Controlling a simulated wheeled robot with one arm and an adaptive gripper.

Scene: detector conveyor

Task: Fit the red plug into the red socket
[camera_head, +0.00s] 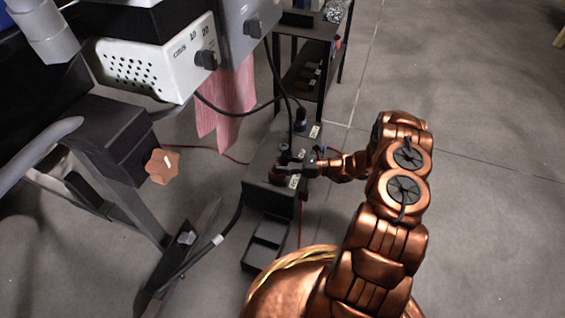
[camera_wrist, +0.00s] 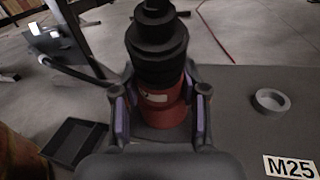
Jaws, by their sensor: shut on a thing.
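The red plug (camera_wrist: 163,108) has a red lower body with a stepped black top. My gripper (camera_wrist: 161,113) is shut on it, with a purple-padded finger on each side. The plug stands roughly upright over the grey box top. In the head view my gripper (camera_head: 306,169) reaches in from the right over the box (camera_head: 262,170), and some red shows at its tip. A separate red socket cannot be told apart. The plug's lower end and whatever lies under it are hidden, so I cannot tell whether it is seated.
A pale grey ring (camera_wrist: 271,101) and an "M25" label (camera_wrist: 290,167) are on the box top. A dark open tray (camera_wrist: 75,145) lies beside it. Black cables (camera_head: 281,80) hang above the box. A dark shelf (camera_head: 305,70) stands behind; floor at right is clear.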

